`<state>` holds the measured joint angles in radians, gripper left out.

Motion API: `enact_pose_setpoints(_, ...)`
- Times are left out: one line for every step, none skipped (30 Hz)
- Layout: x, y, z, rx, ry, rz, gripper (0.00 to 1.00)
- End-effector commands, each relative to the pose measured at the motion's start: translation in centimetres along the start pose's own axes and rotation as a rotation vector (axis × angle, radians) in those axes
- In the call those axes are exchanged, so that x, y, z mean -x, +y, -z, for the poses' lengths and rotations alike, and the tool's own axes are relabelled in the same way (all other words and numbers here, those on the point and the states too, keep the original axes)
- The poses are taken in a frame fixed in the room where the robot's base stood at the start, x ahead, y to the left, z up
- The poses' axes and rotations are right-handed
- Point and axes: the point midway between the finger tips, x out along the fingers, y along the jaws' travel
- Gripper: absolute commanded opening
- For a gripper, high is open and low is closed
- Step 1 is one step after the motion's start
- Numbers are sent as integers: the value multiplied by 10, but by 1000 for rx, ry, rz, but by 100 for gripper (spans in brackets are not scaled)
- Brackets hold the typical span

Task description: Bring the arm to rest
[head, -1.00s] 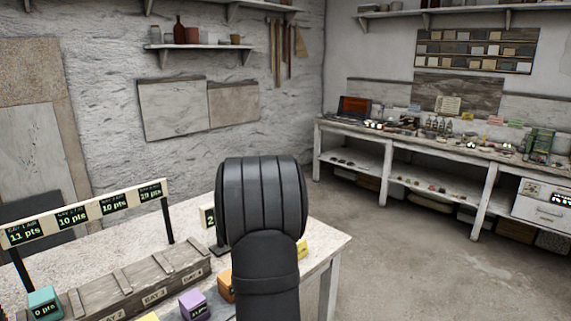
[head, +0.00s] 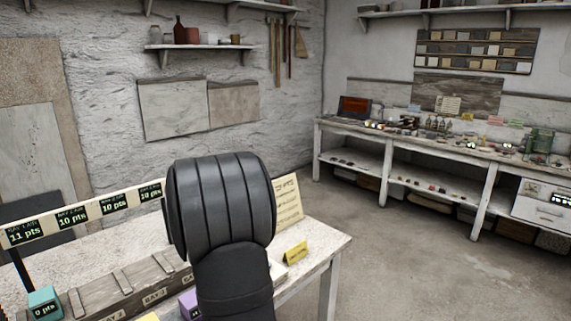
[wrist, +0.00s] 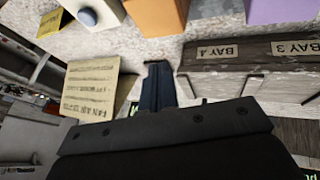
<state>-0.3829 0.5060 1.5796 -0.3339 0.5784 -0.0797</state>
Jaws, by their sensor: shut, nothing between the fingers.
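My gripper (wrist: 158,85) shows in the wrist view as dark fingers closed together, with nothing between them. It is over the worktable, beside the end of the wooden bay box (wrist: 235,84) near the Bay 4 label. In the head view my black arm stands in front of the table and hides the gripper.
The pale table (head: 322,236) carries the bay box (head: 125,287), a score rail (head: 88,212), a teal block (head: 44,303), a written card (head: 288,201) and a yellow tag (head: 296,252). Orange (wrist: 155,14) and purple (wrist: 270,11) blocks sit close by. Open floor lies right.

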Motion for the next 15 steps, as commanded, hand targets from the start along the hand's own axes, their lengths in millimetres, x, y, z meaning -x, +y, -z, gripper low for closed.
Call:
enact_pose_setpoints(3, -11, 1, 3, -9, 14, 0)
enact_pose_setpoints(4, -17, 1, 2, -17, 22, 0)
enact_pose_setpoints(6, -25, 1, 3, -27, 33, 0)
enact_pose_setpoints(8, -31, 1, 2, -33, 41, 0)
enact_pose_setpoints(9, -36, 0, 2, -41, 49, 0)
enact_pose_setpoints(11, -44, 0, 2, -51, 59, 0)
enact_pose_setpoints(13, -50, 0, 3, -58, 67, 0)
enact_pose_setpoints(15, -55, -1, 2, -66, 75, 0)
enact_pose_setpoints(17, -63, -2, 2, -75, 85, 0)
enact_pose_setpoints(19, -69, -2, 4, -83, 93, 0)
enact_pose_setpoints(21, -74, -3, 5, -91, 101, 0)
enact_pose_setpoints(23, -82, -3, 5, -101, 111, 0)
enact_pose_setpoints(25, -88, -4, 6, -109, 119, 0)
enact_pose_setpoints(27, -93, -5, 8, -117, 126, 0)
enact_pose_setpoints(30, -100, -6, 9, -127, 136, 0)
